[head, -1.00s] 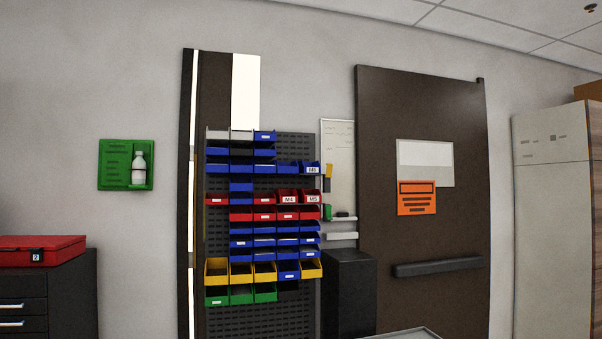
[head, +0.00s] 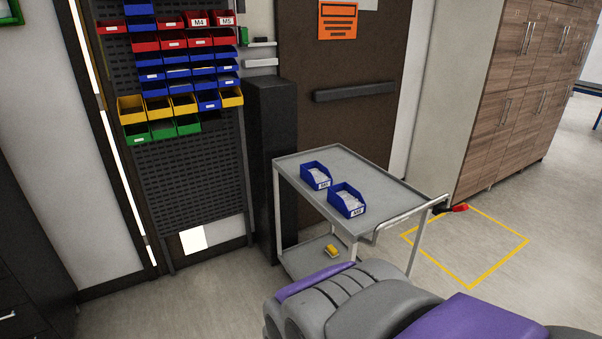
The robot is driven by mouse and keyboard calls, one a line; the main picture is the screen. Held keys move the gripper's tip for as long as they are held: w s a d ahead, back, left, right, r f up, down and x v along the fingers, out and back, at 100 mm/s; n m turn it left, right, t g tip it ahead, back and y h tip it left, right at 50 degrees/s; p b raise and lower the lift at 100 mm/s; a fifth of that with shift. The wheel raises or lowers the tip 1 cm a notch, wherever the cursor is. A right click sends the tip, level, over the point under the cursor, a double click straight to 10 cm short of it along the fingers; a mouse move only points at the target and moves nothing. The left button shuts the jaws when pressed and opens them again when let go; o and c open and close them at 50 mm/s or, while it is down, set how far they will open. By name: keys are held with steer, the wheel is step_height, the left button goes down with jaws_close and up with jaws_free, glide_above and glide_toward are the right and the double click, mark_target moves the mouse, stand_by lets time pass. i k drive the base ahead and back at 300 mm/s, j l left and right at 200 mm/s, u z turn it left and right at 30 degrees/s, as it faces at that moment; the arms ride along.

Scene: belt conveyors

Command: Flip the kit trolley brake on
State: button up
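The kit trolley (head: 385,188) stands right of centre, a grey two-shelf cart with a tubular push handle (head: 412,214) at its right end. A lever with a red tip (head: 459,208) and a black base sticks out at the handle's far end. It looks like the brake lever, but I cannot tell its setting. Two blue bins (head: 315,176) with white labels sit on the top shelf. A small yellow object (head: 331,251) is on the lower shelf. The wheels are mostly hidden. My purple and grey body covers the bottom right. My gripper is not in view.
A yellow floor outline (head: 470,288) lies right of the trolley, with open floor around it. A black cabinet (head: 272,160) and a bin rack (head: 190,170) stand behind left. Wooden lockers (head: 520,90) stand at the back right. A dark door (head: 350,120) is behind the trolley.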

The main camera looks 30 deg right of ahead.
mark_target(460, 208)
steer(key=z, duration=1.85)
